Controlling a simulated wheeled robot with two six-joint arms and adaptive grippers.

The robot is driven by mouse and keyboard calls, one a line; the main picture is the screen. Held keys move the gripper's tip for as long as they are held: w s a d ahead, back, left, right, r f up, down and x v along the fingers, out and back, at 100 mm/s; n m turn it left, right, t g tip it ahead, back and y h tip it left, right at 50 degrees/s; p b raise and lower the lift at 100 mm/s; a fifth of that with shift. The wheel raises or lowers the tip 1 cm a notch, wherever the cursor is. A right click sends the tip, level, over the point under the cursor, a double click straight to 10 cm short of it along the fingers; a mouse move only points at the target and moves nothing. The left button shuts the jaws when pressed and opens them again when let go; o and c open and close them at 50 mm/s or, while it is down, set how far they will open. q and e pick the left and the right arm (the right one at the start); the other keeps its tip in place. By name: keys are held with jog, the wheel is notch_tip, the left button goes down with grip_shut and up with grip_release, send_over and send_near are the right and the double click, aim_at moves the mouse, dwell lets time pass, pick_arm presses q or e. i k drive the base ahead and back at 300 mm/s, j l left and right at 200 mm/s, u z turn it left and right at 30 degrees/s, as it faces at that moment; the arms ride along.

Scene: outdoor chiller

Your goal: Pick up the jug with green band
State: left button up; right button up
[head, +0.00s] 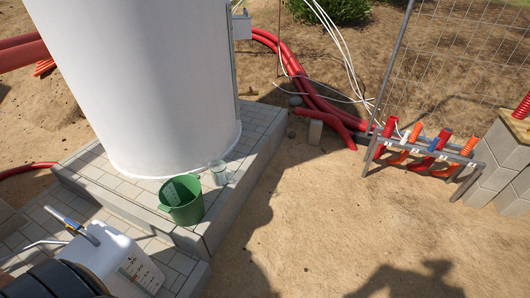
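A green bucket-like container (182,200) with paler marks on its side stands upright near the front edge of the paved step. A small clear jug or beaker (219,173) stands upright just to its right and behind it, close to the white cylinder. I cannot make out a green band on the clear one; the green one looks green all over. Neither of my grippers can be made out in the head view. Nothing is seen touching either container.
A large white cylinder (150,80) rises from the paved step (240,190). A white box (115,262) with metal fittings is at lower left. Red pipes (300,80) and a metal rack (420,155) with red and orange hoses stand beyond. Sandy ground (320,220) at right is clear.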

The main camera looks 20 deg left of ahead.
aim_at(223, 175)
jog(key=i+u, duration=0.15)
jog(key=i, duration=0.3)
jog(key=i+l+u, duration=0.15)
jog(key=i, duration=0.3)
jog(key=i+l+u, duration=0.15)
jog(key=i, duration=0.25)
jog(key=i+u, duration=0.25)
jog(key=u, duration=0.25)
jog(key=i+u, duration=0.3)
jog(key=u, duration=0.2)
jog(key=i+l+u, duration=0.15)
jog(key=u, duration=0.35)
jog(key=i+l+u, duration=0.25)
jog(key=u, duration=0.2)
jog(key=i+l+u, duration=0.2)
jog(key=u, duration=0.3)
jog(key=l, duration=0.1)
